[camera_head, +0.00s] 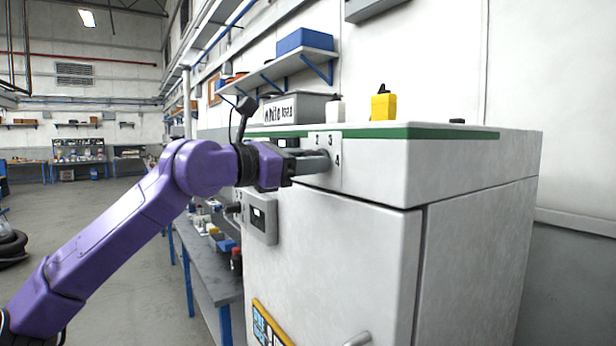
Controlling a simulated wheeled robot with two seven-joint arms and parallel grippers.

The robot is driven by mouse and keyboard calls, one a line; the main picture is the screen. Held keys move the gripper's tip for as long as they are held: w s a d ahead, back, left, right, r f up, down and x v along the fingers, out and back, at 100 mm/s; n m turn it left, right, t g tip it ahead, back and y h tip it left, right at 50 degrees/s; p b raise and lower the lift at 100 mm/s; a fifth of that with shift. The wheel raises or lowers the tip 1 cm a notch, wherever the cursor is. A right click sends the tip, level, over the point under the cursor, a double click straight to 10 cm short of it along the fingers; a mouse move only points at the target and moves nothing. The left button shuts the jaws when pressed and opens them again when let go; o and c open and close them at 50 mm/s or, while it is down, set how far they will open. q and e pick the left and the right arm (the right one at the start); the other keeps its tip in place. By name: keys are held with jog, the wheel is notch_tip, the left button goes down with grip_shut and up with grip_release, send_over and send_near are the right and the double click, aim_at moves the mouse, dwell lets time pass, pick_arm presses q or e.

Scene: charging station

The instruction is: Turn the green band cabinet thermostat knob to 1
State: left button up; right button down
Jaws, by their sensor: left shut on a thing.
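The white cabinet (370,234) stands at the right, with a green band (440,133) along its top edge. My left gripper (318,162), on a purple arm from the left, is at this plate and shut on the thermostat knob. The knob is mostly covered by the fingers, so its pointer setting cannot be read. My right gripper is not in view.
A grey box labelled "White rags" (298,108), a white bottle (335,111) and a yellow container (383,106) stand on or behind the cabinet top. A grey switch box (262,218) is on the front below my gripper. A workbench (208,262) stands left of the cabinet. Open floor lies further left.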

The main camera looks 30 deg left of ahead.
pick_arm(q)
jog(key=n+b, duration=0.2)
jog(key=n, duration=0.1)
jog(key=shift+f+b, duration=0.2)
jog(key=shift+b, duration=0.1)
jog(key=shift+r+n+b, duration=0.15)
jog(key=shift+n+b, duration=0.65)
jog(key=shift+n, duration=0.6)
jog(key=shift+r, duration=0.1)
jog(key=o, duration=1)
jog(key=b+v, duration=0.4)
jog(key=v, duration=0.6)
jog(key=shift+s, duration=0.25)
jog(key=shift+a, duration=0.1)
